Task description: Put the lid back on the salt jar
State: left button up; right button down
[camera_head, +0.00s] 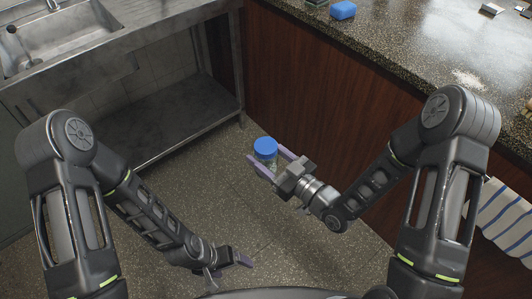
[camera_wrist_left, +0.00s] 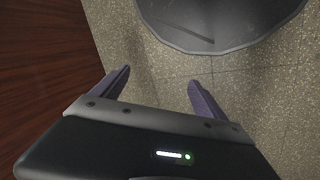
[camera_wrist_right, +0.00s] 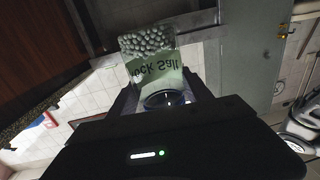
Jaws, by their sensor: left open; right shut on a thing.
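My right gripper (camera_head: 267,162) is shut on the salt jar (camera_head: 273,164), holding it above the floor in front of the wooden counter. A round blue lid (camera_head: 265,147) shows at the jar's top in the head view. In the right wrist view the clear jar (camera_wrist_right: 150,60) has a pale "Rock Salt" label, upside down in the picture, and whitish grains. A blue rim (camera_wrist_right: 166,98) shows between the fingers; I cannot tell how firmly the lid sits. My left gripper (camera_head: 244,262) is open and empty, low over the floor; its spread fingers show in the left wrist view (camera_wrist_left: 160,82).
A steel sink unit (camera_head: 75,35) with a lower shelf stands left. The floor between is clear.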

pick_arm(q)
jog(key=w, duration=0.2)
jog(key=w+r+m, duration=0.1)
jog(key=w, duration=0.1)
jog(key=w+r+m, duration=0.1)
jog(key=w, duration=0.1)
jog(key=shift+w+d+r, duration=0.15)
jog(key=shift+w+d, duration=0.2)
jog(key=shift+w, duration=0.05)
jog(key=shift+c, duration=1.2)
jog(key=w+r+m+y, duration=0.45)
jog(key=w+r, duration=1.25)
jog(key=r, duration=0.5)
notch_tip(320, 180, up, 13)
jog(key=n, duration=0.3)
send_over(265, 145)
jog(key=shift+w+a+r, duration=0.1)
jog(key=shift+w+a, duration=0.1)
jog(key=shift+a, duration=0.15)
jog(key=shift+s+d+r+g, duration=0.2)
jog(key=shift+s+d+g, duration=0.1)
jog(key=shift+d, duration=0.15)
jog(key=shift+f, duration=0.1)
jog(key=shift+f, duration=3.95)
